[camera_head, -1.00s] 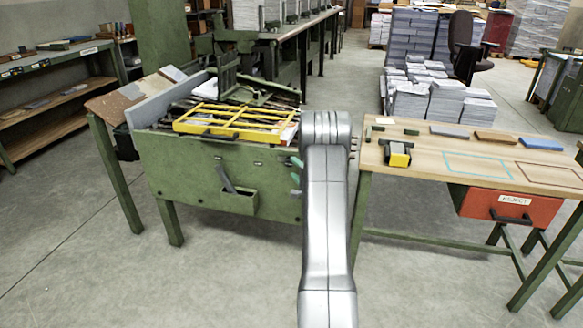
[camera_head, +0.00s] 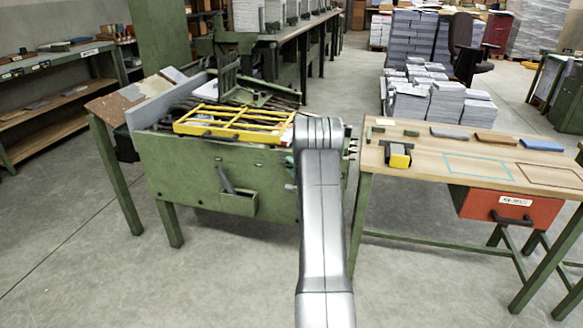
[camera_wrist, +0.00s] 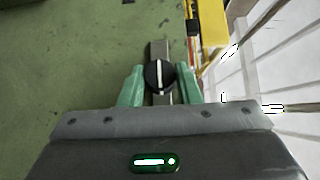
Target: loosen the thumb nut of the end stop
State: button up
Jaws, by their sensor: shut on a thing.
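In the wrist view, the thumb nut (camera_wrist: 153,75) is a round black knob with a white line across it. It sits on a grey metal bar (camera_wrist: 160,48), which appears to be the end stop, against a green panel. My gripper (camera_wrist: 160,73) has its two green fingers on either side of the knob, shut on it. The white line runs nearly up and down in the picture. In the head view, my arm hides the knob and most of the gripper; only a bit of green finger shows at the right end of the green machine (camera_head: 180,185).
A yellow guard frame (camera_head: 235,121) lies on top of the machine and also shows close by in the wrist view (camera_wrist: 212,25). A wooden bench (camera_head: 480,150) with a red drawer (camera_head: 510,208) stands to the right. Floor is clear in front.

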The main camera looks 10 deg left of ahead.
jog(key=shift+r, duration=0.1)
jog(key=n+g+h+p, duration=0.1)
jog(key=n+h, duration=0.1)
jog(key=n+g+h, duration=0.1)
jog(key=n+h, duration=0.1)
jog(key=h, duration=0.1)
jog(key=n+g+h+p, duration=0.1)
jog(key=n+h, duration=0.1)
jog(key=h, duration=0.1)
jog(key=shift+w+a+r+n+g+p, duration=0.1)
jog(key=shift+a+n+g+p, duration=0.2)
jog(key=shift+n+p, duration=0.1)
jog(key=n+h+b, duration=0.1)
jog(key=h+b, duration=0.1)
jog(key=b, duration=0.7)
jog(key=shift+a+b, duration=0.15)
jog(key=shift+b, duration=0.15)
jog(key=h+b, duration=0.1)
jog(key=b, duration=0.2)
jog(key=shift+r+n, duration=0.2)
jog(key=shift+n, duration=0.1)
jog(key=shift+a+g+h+b, duration=0.1)
jog(key=shift+g+h+b, duration=0.2)
jog(key=shift+h, duration=0.1)
jog(key=shift+r+n+h+b, duration=0.2)
jog(key=shift+n+h+b, duration=0.1)
jog(key=shift+h+b, duration=0.15)
